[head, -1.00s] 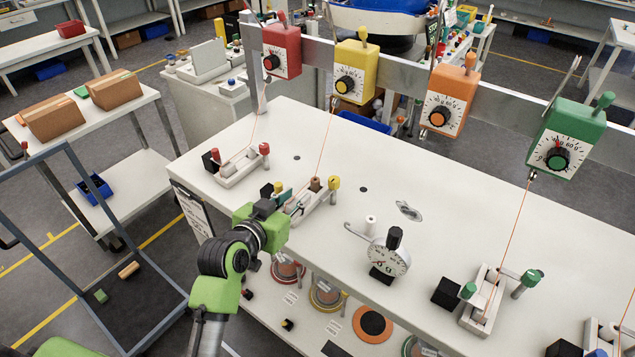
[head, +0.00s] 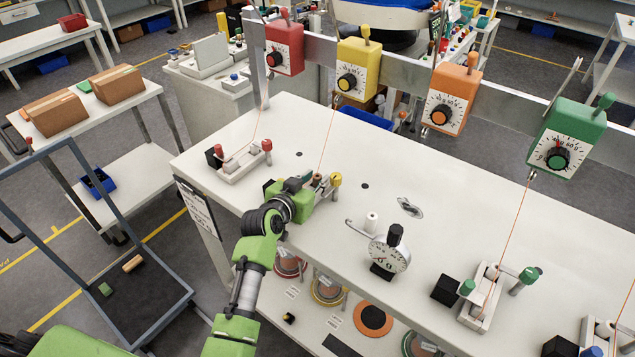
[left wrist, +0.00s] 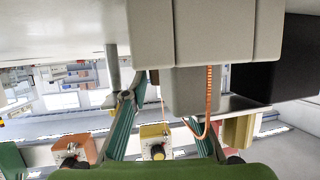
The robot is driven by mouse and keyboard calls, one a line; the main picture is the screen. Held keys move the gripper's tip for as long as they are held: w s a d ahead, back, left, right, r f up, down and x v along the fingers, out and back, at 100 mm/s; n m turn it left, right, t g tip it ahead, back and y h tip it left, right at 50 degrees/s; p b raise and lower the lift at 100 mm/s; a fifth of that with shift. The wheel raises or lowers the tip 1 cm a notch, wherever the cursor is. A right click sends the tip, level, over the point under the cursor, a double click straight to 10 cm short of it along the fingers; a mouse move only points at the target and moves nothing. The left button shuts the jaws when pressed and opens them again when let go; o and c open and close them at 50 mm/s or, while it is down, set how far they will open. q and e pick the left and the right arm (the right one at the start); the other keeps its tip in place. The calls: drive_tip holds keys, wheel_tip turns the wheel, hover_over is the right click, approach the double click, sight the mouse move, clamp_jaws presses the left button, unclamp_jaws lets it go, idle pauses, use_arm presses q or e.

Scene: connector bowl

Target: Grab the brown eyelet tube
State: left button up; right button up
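The brown eyelet tube (head: 318,178) is a small brown piece at the yellow-capped fixture (head: 335,181) on the white bench, mostly hidden behind my left gripper in the head view. My left gripper (head: 311,184) is right at this fixture, its fingers largely covered by its green body. In the left wrist view, the two teal fingers of my left gripper (left wrist: 160,112) stand apart, with the pale fixture blocks (left wrist: 205,45) close by. I cannot make out the tube there, nor tell whether a finger touches it. My right gripper is not in view.
A red-capped fixture (head: 240,163) stands to the left on the bench (head: 330,235). A dial gauge (head: 389,255) and white spool (head: 371,223) stand to the right. An orange wire (head: 328,140) runs from the yellow tensioner (head: 358,70) down to the fixture. The bench's middle is mostly clear.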

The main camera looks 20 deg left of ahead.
use_arm(q)
clamp_jaws()
drive_tip(key=shift+r, duration=0.1)
